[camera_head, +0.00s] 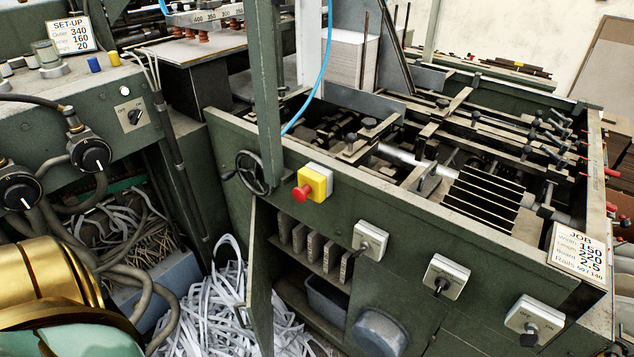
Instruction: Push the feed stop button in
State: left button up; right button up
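A red mushroom-shaped button (302,192) sticks out to the left from a yellow box (316,181) with a light backing. The box is fixed to the upper front of the green machine, near the middle of the view. I take this to be the feed stop button; no readable label shows on it. The button's head stands clear of the box, and nothing touches it. Neither of my grippers shows. A gold and pale green rounded part at the lower left looks like part of my own arm.
Rotary switch boxes (370,239) line the front panel to the right. Paper strips (228,305) heap on the floor below. A blue hose (322,65) hangs above.

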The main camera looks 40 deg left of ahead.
aim_at(300, 194)
jog(key=u, duration=1.3)
jog(key=k+j+u, duration=0.1)
jog(key=j, duration=0.2)
jog(key=k+j+u, duration=0.1)
jog(key=j, duration=0.25)
